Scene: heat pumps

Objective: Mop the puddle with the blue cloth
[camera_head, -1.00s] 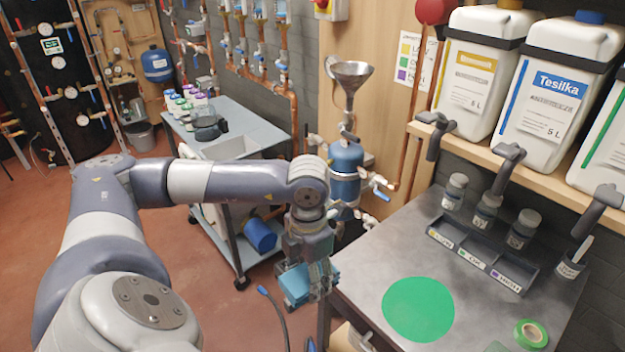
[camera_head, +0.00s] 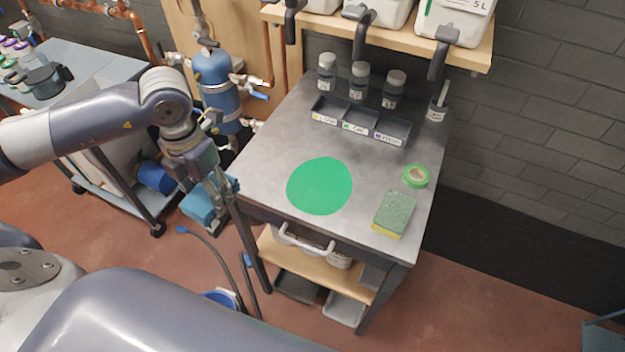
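The puddle (camera_head: 320,186) is a flat, bright green round patch on the grey workbench top (camera_head: 262,165), near its front left. The blue cloth (camera_head: 203,208) is a teal-blue folded shape just left of the bench's front left corner. My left gripper (camera_head: 217,188) comes in from the left, points down and appears shut on the cloth, holding it beside the bench edge, apart from the puddle. The fingers partly cover the cloth. My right gripper is out of view.
A green and yellow sponge (camera_head: 394,214) and a green tape roll (camera_head: 416,175) lie right of the puddle. A labelled tray (camera_head: 360,122) and several small bottles stand behind it. A shelf (camera_head: 455,53) with dispensers overhangs the back. A blue tank (camera_head: 217,85) stands behind left.

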